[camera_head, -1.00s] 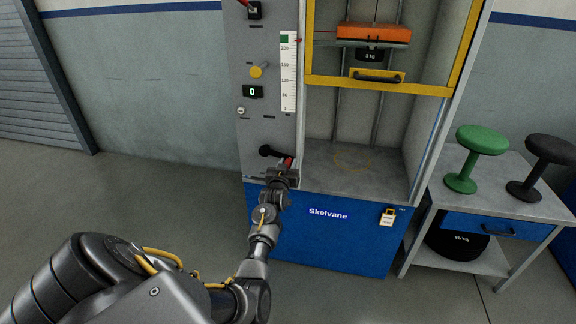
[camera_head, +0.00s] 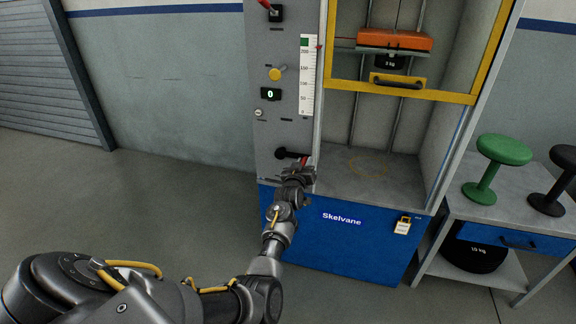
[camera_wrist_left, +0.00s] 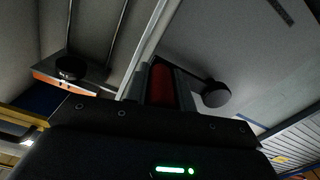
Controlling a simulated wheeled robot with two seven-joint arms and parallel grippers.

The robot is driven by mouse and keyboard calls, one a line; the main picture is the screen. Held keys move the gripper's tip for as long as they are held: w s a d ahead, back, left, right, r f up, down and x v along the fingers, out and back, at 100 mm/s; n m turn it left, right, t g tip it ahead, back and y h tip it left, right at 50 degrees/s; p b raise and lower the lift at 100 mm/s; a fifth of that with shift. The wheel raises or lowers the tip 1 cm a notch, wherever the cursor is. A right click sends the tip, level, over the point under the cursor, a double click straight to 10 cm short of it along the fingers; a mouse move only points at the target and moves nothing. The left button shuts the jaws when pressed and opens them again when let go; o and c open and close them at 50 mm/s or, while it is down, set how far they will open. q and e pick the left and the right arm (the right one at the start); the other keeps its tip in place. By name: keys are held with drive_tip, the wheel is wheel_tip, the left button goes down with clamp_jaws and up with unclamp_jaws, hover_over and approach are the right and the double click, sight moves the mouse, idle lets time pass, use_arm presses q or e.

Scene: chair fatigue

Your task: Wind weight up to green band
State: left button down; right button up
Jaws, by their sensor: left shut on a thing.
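My left gripper (camera_head: 299,173) is shut on the red handle (camera_head: 305,160) of the crank, low on the grey panel. The crank's black arm and hub (camera_head: 281,153) lie to its left. In the left wrist view the red handle (camera_wrist_left: 161,84) sits between the fingers, with the black hub (camera_wrist_left: 216,94) to its right. The orange weight (camera_head: 398,40) hangs high in the bay, with a black kg disc (camera_head: 391,62) below it. The white scale (camera_head: 308,82) has a green band (camera_head: 304,42) at its top; a small red pointer shows beside it. My right gripper is out of view.
A yellow-framed guard with a yellow handle bar (camera_head: 397,81) covers the upper bay. A yellow knob (camera_head: 275,74) and a display reading 0 (camera_head: 271,94) are on the panel. A table with a green stool (camera_head: 503,150) stands at right.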

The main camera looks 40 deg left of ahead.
use_arm(q)
drive_tip(key=c, duration=1.3)
unclamp_jaws()
drive_tip(key=shift+c, duration=0.2)
drive_tip(key=shift+o, duration=0.8)
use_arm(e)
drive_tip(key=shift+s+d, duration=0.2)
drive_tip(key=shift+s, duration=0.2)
use_arm(q)
drive_tip(key=v, duration=1)
drive_tip(key=shift+s+d+p, duration=0.2)
drive_tip(key=shift+s+p, duration=0.15)
drive_tip(key=shift+p, duration=0.05)
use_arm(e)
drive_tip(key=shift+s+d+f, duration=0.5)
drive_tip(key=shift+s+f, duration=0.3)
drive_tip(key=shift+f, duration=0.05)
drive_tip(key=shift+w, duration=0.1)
